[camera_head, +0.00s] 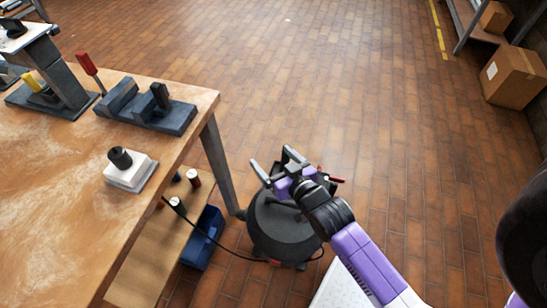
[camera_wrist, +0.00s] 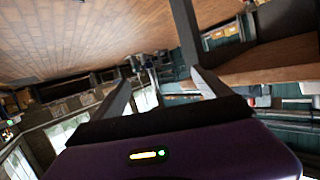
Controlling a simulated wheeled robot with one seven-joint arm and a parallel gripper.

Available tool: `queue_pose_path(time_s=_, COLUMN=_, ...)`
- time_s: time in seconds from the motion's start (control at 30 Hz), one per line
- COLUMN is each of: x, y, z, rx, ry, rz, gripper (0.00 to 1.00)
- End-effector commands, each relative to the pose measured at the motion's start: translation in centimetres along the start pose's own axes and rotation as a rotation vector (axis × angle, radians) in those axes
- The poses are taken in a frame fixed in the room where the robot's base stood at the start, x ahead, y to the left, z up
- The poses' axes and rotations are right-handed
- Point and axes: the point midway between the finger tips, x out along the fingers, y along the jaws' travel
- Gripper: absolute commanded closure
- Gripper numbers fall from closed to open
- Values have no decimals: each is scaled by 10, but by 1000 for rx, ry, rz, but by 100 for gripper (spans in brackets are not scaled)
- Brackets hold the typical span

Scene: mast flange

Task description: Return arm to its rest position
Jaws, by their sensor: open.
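My gripper (camera_head: 273,167) is at the end of my black and purple arm, to the right of the wooden workbench (camera_head: 60,205) in the head view. Its two grey fingers are spread apart with nothing between them. In the picture it overlaps a round dark machine (camera_head: 285,232) on the floor; I cannot tell the gap between them. In the wrist view the open fingers (camera_wrist: 160,95) frame only the distant room, which appears tilted.
On the bench are a white block with a black knob (camera_head: 130,170), a grey vise (camera_head: 146,108) and a red-handled tool (camera_head: 88,66). A blue bin (camera_head: 203,238) sits below. Cardboard boxes (camera_head: 513,76) stand at the right. The tiled floor between is open.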

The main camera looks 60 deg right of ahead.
Motion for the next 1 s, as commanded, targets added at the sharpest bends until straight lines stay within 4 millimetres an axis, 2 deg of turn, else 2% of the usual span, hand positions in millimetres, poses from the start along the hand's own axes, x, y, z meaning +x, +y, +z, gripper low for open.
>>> queue_pose_path(time_s=0.67, x=-2, y=-1, z=-1, rx=-4, ry=5, rz=-2, gripper=13)
queue_pose_path(time_s=0.77, x=-2, y=-2, z=-11, rx=-13, ry=37, rz=-6, gripper=13)
queue_pose_path(time_s=0.83, x=-4, y=-4, z=-27, rx=-21, ry=82, rz=-11, gripper=13)
queue_pose_path(time_s=0.9, x=-21, y=-10, z=-40, rx=-35, ry=130, rz=-25, gripper=13)
queue_pose_path(time_s=1.0, x=-52, y=-24, z=-47, rx=-58, ry=168, rz=-62, gripper=13)
